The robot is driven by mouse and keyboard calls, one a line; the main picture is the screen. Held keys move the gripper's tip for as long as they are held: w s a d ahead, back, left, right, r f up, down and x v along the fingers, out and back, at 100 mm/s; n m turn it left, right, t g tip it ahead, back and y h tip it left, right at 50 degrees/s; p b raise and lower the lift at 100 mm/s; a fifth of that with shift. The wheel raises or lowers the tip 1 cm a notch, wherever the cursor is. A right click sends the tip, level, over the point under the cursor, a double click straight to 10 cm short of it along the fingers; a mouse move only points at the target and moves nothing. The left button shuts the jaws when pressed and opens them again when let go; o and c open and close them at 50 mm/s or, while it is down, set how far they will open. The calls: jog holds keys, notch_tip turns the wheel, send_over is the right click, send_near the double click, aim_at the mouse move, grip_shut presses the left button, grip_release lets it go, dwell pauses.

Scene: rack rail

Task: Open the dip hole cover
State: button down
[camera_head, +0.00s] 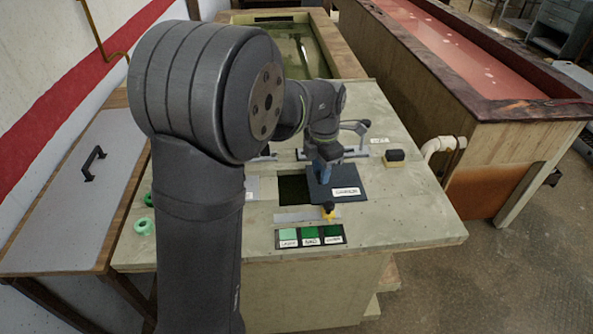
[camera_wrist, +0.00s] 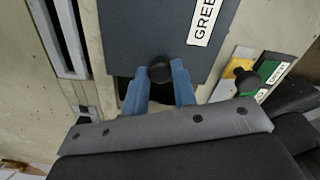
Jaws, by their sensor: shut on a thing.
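The dip hole cover (camera_head: 340,181) is a flat dark blue-grey plate with a white label, lying on the pale bench top. In the wrist view the cover (camera_wrist: 150,35) fills the upper middle, its label partly cut off. My gripper (camera_head: 325,170) has blue fingers, shut on the cover's round black knob (camera_wrist: 160,69). The fingers also show in the wrist view (camera_wrist: 160,85). The dark dip hole (camera_head: 293,190) is exposed to the left of the cover in the head view. Whether the cover still overlaps part of the hole is hidden.
A yellow item with a black knob (camera_head: 328,210) stands in front of the cover, near a strip of green swatches (camera_head: 310,236). A black-and-yellow block (camera_head: 395,158) and a white pipe (camera_head: 440,147) are at the right. Green rings (camera_head: 145,226) lie at the left.

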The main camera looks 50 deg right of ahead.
aim_at(332, 181)
jog(key=shift+s+d, duration=1.1)
jog(key=shift+d, duration=0.05)
jog(key=c, duration=1.2)
grip_release()
jog(key=shift+o, duration=0.2)
notch_tip(332, 181, up, 18)
jog(key=shift+f, duration=0.25)
jog(key=shift+f, duration=0.15)
